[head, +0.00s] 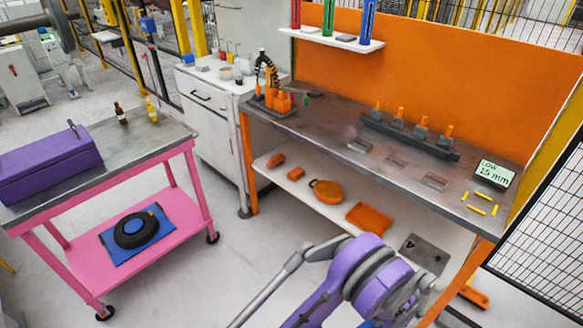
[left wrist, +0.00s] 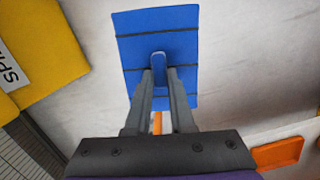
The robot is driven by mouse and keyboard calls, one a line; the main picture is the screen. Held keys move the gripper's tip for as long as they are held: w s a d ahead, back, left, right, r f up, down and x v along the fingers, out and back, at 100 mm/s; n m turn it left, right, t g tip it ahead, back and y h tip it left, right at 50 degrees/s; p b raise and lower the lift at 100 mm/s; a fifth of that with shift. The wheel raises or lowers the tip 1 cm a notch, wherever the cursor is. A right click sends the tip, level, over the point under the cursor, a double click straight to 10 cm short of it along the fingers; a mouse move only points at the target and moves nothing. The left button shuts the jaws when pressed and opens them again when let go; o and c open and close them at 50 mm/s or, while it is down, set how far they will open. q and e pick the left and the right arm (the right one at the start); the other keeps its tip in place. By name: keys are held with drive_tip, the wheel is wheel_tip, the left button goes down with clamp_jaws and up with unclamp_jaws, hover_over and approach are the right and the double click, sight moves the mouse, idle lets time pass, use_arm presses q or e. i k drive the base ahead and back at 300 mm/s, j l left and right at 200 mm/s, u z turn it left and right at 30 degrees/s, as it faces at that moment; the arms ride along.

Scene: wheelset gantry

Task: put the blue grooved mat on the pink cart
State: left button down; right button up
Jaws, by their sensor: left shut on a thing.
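The blue grooved mat (left wrist: 180,55) is in the left wrist view, a flat blue panel with dark grooves across it and a raised blue grip in its middle. My left gripper (left wrist: 159,76) is shut on that grip, and the mat hangs beyond the fingertips over a pale surface. The pink cart (head: 178,151) stands at the left of the head view. It has a grey top and a pink lower shelf (head: 90,262). A purple arm of mine crosses the bottom of the head view. My right gripper is not in view.
A purple toolbox (head: 50,165) and two bottles (head: 120,114) stand on the cart's top, with bare metal between. A blue pad (head: 112,251) with a black ring (head: 136,230) lies on its lower shelf. An orange-framed bench (head: 330,124) stands at right; clear floor separates it from the cart.

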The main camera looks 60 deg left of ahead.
sight(134, 141)
drive_tip(key=k+j+u, duration=0.1)
drive_tip(key=j+u, duration=0.3)
drive_tip(key=k+j+u, duration=0.1)
drive_tip(key=j+u, duration=0.6)
drive_tip(key=j, duration=1.5)
drive_tip(key=u, duration=0.05)
